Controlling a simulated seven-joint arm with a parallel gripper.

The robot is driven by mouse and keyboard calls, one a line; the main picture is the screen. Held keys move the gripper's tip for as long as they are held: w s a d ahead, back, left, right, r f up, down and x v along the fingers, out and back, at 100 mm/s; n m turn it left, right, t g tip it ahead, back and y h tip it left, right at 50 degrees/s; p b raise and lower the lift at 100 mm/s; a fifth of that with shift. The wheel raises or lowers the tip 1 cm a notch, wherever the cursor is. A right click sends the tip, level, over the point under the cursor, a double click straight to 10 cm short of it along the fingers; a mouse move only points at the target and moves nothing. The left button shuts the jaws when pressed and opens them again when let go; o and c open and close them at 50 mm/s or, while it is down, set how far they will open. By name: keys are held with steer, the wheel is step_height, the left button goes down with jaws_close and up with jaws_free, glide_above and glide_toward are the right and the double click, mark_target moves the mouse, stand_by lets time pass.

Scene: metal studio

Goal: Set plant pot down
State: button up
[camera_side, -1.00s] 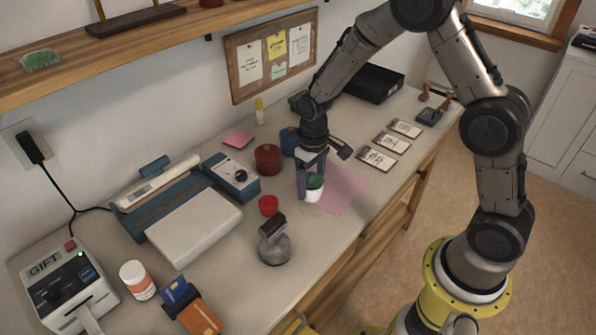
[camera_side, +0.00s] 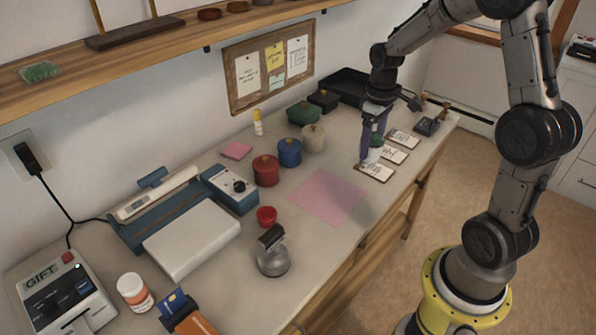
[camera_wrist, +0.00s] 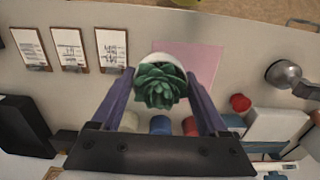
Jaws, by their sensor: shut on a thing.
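The plant pot (camera_side: 374,155) is small and white with a green succulent (camera_side: 377,140) in it. My gripper (camera_side: 370,150) is shut on the pot, near the nearest of the cards in the side view. I cannot tell how high the pot is above the table. In the wrist view the succulent (camera_wrist: 160,87) shows from above between my two fingers (camera_wrist: 158,95), with the white pot rim (camera_wrist: 166,58) behind it. The pink mat (camera_side: 328,196) lies bare on the table, left of the pot in the side view; it also shows in the wrist view (camera_wrist: 205,58).
Three cards (camera_side: 394,155) lie in a row near my gripper. Red (camera_side: 266,172), blue (camera_side: 289,153) and cream (camera_side: 313,139) lidded pots stand behind the mat. A black tray (camera_side: 350,86) is at the back. A small red bowl (camera_side: 266,216) and a metal-grey object (camera_side: 273,258) are left of the mat.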

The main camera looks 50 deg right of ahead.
steer(key=w+d+f, duration=0.2)
steer(key=w+f, duration=0.1)
steer(key=w+d+f, duration=0.2)
steer(key=w+f, duration=0.1)
steer(key=w, duration=0.1)
steer(key=w+d+f, duration=0.1)
steer(key=w+f, duration=0.1)
steer(key=w, duration=0.2)
steer(key=shift+w+d+f, duration=0.15)
steer(key=shift+d+f, duration=0.25)
steer(key=shift+w+d+f, duration=0.2)
steer(key=shift+w+f, duration=0.25)
steer(key=shift+f, duration=1.65)
steer(key=shift+f, duration=0.1)
steer(key=o, duration=1.4)
steer(key=shift+c, duration=0.2)
